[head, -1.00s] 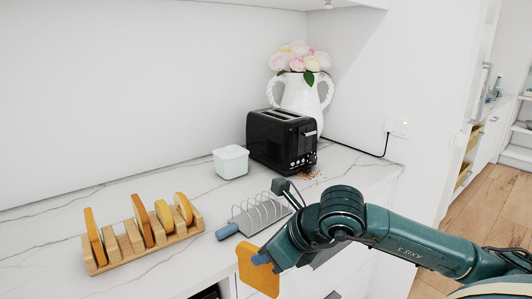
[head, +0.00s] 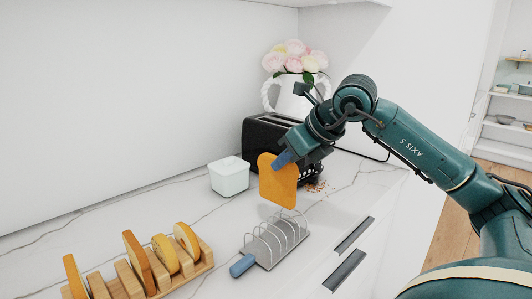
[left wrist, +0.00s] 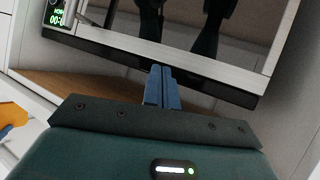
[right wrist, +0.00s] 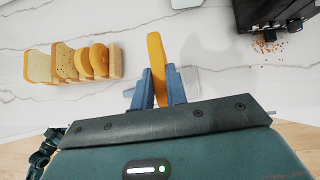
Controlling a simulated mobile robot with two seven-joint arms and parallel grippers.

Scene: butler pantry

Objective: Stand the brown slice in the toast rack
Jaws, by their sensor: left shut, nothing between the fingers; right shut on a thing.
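The golden-brown slice (head: 277,183) is held upright in my right gripper (head: 283,160), just above the far part of the toast rack. It also shows between the blue fingers in the right wrist view (right wrist: 157,65). The toast rack (head: 268,249) is a grey tray with thin wire hoops and a blue handle toward the front left. My left gripper (left wrist: 162,88) is shut and empty in the left wrist view, away from the counter top.
A wooden holder (head: 207,265) with several bread slices stands at the front left. A pale lidded box (head: 229,177), a black toaster (head: 262,134) with crumbs beside it, and a white flower vase (head: 290,98) stand behind. Dark drawer handles (head: 345,270) show below the counter edge.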

